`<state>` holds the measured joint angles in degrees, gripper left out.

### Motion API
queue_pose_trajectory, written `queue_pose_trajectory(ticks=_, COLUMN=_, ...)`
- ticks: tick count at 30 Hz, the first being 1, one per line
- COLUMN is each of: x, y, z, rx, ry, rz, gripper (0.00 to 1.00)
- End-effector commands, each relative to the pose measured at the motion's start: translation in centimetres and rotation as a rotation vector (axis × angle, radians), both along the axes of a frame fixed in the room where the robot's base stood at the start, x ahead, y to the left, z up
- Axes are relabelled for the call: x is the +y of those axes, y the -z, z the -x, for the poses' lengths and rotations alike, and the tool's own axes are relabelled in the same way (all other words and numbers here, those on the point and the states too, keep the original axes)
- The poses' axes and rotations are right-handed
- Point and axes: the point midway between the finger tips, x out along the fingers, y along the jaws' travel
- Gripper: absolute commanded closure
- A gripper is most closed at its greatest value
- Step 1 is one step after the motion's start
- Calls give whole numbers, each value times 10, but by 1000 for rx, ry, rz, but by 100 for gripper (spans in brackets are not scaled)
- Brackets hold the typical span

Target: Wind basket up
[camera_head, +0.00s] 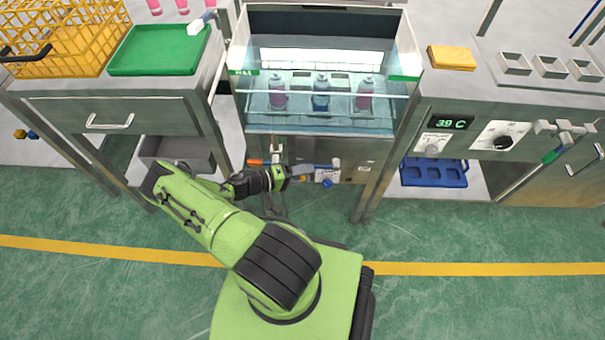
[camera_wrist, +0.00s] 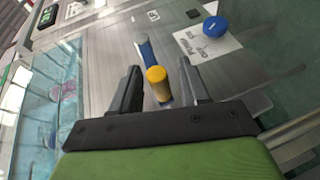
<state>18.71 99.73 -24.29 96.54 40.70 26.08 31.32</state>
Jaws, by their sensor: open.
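The glass-fronted water tank (camera_head: 320,122) stands at the back centre. A wire basket in it seems to carry a pink can (camera_head: 278,94), a blue can (camera_head: 321,95) and another pink can (camera_head: 365,95); its outline is hard to make out through the glass. My gripper (camera_head: 300,172) is at the tank's front panel, below the glass. In the wrist view, a yellow cylindrical grip (camera_wrist: 157,82) shows between my open fingers (camera_wrist: 160,88), with a gap on both sides. A blue bar (camera_wrist: 145,50) lies just beyond it.
A blue knob (camera_wrist: 215,27) on a white label sits beside the grip. An orange handle (camera_head: 256,161) is on the panel's left. A green tray (camera_head: 160,50) and yellow wire crate (camera_head: 60,40) are on the left bench. The right bench has a 39 C display (camera_head: 450,123).

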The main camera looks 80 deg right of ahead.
Motion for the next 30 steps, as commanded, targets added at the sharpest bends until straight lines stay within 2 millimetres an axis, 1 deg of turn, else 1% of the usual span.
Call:
queue_pose_trajectory(ticks=2, x=0, y=0, z=0, rx=0, ry=0, rz=0, gripper=55)
queue_pose_trajectory(ticks=11, x=0, y=0, z=0, rx=0, ry=0, rz=0, gripper=99)
queue_pose_trajectory(ticks=20, x=0, y=-1, z=-1, rx=-2, ry=0, rz=0, gripper=100)
queue_pose_trajectory(ticks=30, x=-5, y=-7, z=-1, rx=-41, ry=1, rz=-8, gripper=100)
